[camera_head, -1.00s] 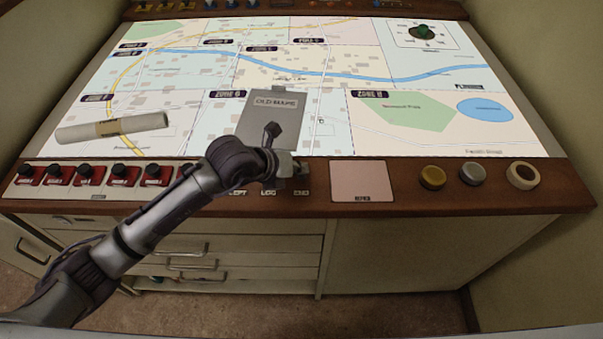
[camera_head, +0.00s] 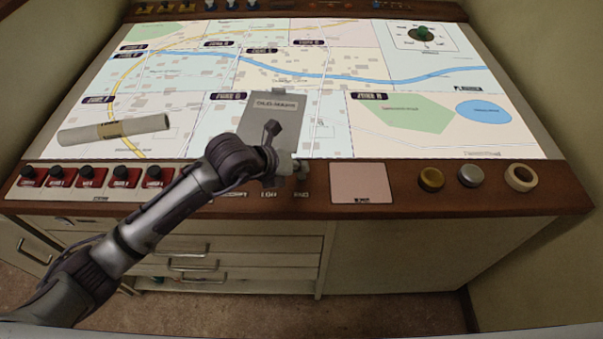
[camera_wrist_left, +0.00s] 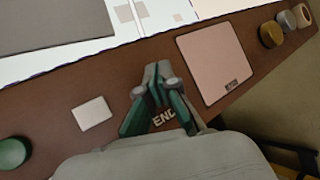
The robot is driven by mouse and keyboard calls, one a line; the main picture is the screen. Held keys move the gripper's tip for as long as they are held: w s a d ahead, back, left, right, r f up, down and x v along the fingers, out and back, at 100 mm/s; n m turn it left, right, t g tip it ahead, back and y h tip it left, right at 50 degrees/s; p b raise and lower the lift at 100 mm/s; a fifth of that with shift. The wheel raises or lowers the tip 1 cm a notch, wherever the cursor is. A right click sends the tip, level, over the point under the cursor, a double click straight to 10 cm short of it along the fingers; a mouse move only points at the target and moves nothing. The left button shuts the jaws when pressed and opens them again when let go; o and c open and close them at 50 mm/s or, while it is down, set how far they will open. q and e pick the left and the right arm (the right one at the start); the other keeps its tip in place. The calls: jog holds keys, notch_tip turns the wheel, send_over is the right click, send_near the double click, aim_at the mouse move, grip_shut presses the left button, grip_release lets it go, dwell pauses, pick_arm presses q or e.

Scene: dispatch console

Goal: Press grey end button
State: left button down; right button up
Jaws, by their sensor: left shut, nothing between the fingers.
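My left gripper (camera_head: 288,171) is shut and empty, low over the console's wooden front strip. In the left wrist view its closed fingers (camera_wrist_left: 157,88) are at the END label (camera_wrist_left: 164,118). The grey end button is mostly or wholly hidden behind the fingers. A small grey piece shows beside the fingertips in the head view, but I cannot tell whether it is button or finger. Contact cannot be made out. My right gripper is not in view.
A pale square button (camera_wrist_left: 92,112) and a green button (camera_wrist_left: 12,152) lie left of the fingers. A pink pad (camera_head: 359,183) lies to the right, then gold (camera_head: 431,178) and silver (camera_head: 471,175) knobs. A grey clipboard (camera_head: 293,108) and paper roll (camera_head: 115,129) lie on the map.

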aim_at(299, 178)
pick_arm(q)
jog(key=shift+r+p, duration=1.75)
jog(key=shift+r, duration=0.8)
